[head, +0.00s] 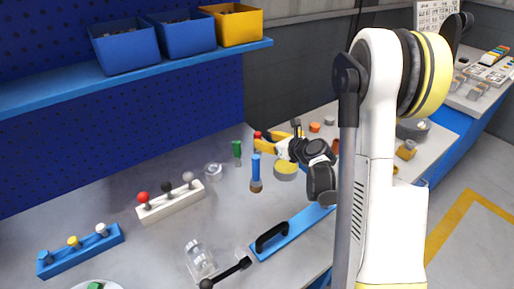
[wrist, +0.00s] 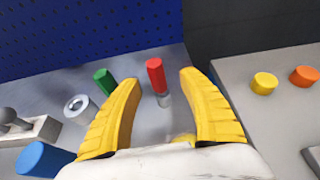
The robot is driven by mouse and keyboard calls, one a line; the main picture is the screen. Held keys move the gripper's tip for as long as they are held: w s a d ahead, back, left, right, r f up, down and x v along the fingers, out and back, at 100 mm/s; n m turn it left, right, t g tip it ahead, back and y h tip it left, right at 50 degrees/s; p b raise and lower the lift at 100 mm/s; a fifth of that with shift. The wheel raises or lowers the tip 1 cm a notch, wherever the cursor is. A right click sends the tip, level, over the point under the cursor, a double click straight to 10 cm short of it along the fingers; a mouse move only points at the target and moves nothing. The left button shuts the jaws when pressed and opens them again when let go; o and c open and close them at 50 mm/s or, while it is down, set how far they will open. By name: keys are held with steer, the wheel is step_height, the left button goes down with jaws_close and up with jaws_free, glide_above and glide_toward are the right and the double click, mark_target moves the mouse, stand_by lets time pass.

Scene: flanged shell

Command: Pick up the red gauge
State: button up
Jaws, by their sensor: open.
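The red gauge (wrist: 155,75) is a red cylinder on a thin grey metal pin. It stands upright on the grey bench in the wrist view, between and just beyond the tips of my gripper (wrist: 160,83). The yellow fingers are spread apart, with nothing held between them. In the head view, the red gauge's top (head: 257,134) shows just behind a yellow finger of my gripper (head: 277,138), which hides its lower part.
A green gauge (head: 237,149) and a blue gauge (head: 256,174) stand close by. A metal ring (head: 213,170) lies to the left. A white block with several knobs (head: 172,204) is further left. A blue pegboard wall (wrist: 90,45) rises behind.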

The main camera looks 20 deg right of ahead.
mark_target(258, 138)
steer(key=x, duration=0.1)
steer(key=b+x, duration=0.1)
steer(key=x, duration=0.1)
steer(key=b+x, duration=0.1)
steer(key=shift+w+a+f, duration=0.1)
steer(key=shift+a+f, duration=0.25)
steer(key=shift+f, duration=0.05)
steer(key=shift+w, duration=0.45)
steer(key=shift+s, duration=0.1)
jaws_close()
